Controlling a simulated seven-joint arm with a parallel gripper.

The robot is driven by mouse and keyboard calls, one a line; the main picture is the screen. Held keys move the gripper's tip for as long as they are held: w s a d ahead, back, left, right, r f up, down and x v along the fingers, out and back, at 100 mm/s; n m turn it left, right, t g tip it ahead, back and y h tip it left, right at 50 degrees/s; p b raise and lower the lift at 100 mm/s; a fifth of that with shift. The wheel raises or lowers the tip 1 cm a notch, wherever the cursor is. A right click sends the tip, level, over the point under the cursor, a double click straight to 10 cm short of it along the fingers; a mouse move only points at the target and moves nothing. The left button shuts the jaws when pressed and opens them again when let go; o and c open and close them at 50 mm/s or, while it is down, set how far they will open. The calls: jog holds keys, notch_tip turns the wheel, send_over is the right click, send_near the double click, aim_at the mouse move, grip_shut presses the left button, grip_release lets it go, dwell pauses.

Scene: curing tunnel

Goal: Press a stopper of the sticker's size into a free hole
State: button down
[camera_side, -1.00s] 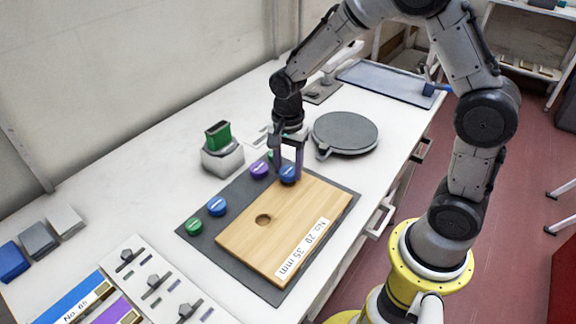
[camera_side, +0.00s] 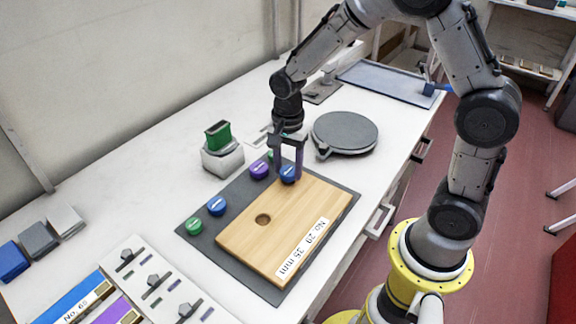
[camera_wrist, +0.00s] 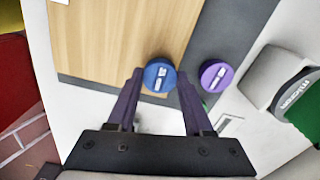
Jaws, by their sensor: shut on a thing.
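My gripper (camera_side: 288,172) points down at the far end of the wooden board (camera_side: 306,197), its fingers shut on a blue stopper (camera_side: 288,175). In the wrist view, this blue stopper (camera_wrist: 160,76) sits between the fingertips, over the board's edge; I cannot tell whether it is seated in a hole. An open round hole (camera_side: 263,219) shows in the board. The white sticker (camera_side: 303,250) reads "No. 20 35 mm". A purple stopper (camera_side: 259,170), another blue stopper (camera_side: 216,206) and a green stopper (camera_side: 194,226) stand on the dark mat (camera_side: 239,194). Another green stopper (camera_side: 270,156) is partly hidden behind my gripper.
A grey block with a green-topped stamp (camera_side: 221,150) stands left of the mat. A round grey plate (camera_side: 345,133) lies to the right of my gripper. A panel with several knobs (camera_side: 155,283) is at the front left. White table is clear at the back left.

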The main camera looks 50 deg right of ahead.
jog(key=shift+f, duration=0.75)
dwell(0.4)
grip_release()
dwell(0.5)
jog(key=shift+r, duration=3.55)
